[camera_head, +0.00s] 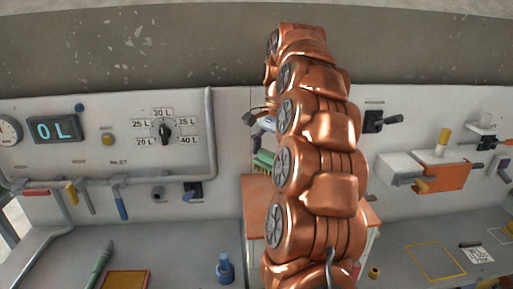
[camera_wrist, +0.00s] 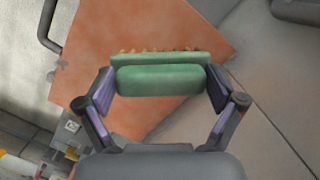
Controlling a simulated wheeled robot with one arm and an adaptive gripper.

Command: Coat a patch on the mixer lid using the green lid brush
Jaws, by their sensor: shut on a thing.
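The green lid brush (camera_wrist: 160,78) sits crosswise between the two pads of my gripper (camera_wrist: 161,88), which is shut on it. Its tan bristles show along the far edge, over the orange mixer lid (camera_wrist: 105,35). I cannot tell whether the bristles touch the lid. The visible lid surface is plain orange with no clear coated patch. In the head view, the brush (camera_head: 264,160) shows just left of my arm, above the orange lid (camera_head: 256,192). My arm hides most of the lid and gripper there.
A dark handle (camera_wrist: 48,25) stands at the lid's left edge in the wrist view. In the head view, a panel with a dial (camera_head: 164,130) is at left, a blue bottle (camera_head: 225,268) stands on the counter, and an orange block (camera_head: 445,177) is at right.

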